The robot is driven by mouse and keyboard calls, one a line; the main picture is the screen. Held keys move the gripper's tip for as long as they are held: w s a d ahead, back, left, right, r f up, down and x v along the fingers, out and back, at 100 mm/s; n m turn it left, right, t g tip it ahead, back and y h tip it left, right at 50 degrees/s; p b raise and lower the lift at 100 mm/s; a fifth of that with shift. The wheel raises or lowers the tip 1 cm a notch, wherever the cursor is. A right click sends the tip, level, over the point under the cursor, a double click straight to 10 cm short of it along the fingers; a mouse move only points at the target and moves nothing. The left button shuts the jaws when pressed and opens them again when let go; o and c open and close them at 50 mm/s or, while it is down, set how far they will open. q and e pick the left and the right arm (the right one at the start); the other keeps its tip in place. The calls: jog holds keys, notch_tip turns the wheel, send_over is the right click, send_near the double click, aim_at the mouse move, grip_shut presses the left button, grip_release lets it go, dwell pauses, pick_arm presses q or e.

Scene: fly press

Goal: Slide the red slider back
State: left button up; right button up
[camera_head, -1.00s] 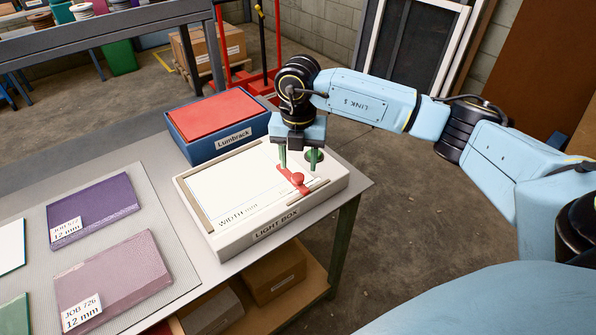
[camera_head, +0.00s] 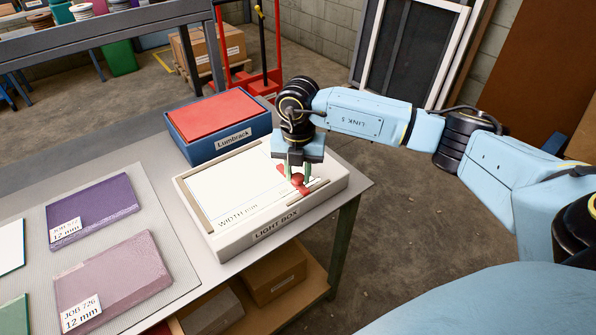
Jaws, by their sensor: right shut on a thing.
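The red slider (camera_head: 301,188) sits on the right part of the white light box (camera_head: 285,222), near its slot along the right side. The light box has a white top and a "WIDTH mm" scale. My right gripper (camera_head: 298,176) points down at the slider, and its green fingers are shut on the slider's knob. The fingers and palm hide part of the slider. My left gripper is not in view.
A blue box with a red top (camera_head: 215,115), labelled Lumbrack, stands behind the light box. A purple slab (camera_head: 92,210) and a pink slab (camera_head: 112,275) lie on a grey mat at the left. The table's right edge is close to the light box.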

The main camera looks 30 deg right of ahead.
jog(key=shift+w+d+b, duration=0.15)
jog(key=shift+d, duration=1.45)
jog(key=shift+w+d+b, duration=0.1)
jog(key=shift+d+b, duration=0.05)
jog(key=shift+d, duration=1.4)
grip_shut()
jog(key=o, duration=1.1)
grip_release()
jog(key=shift+d, duration=0.15)
notch_tip(320, 180, up, 14)
jog(key=shift+f, duration=0.25)
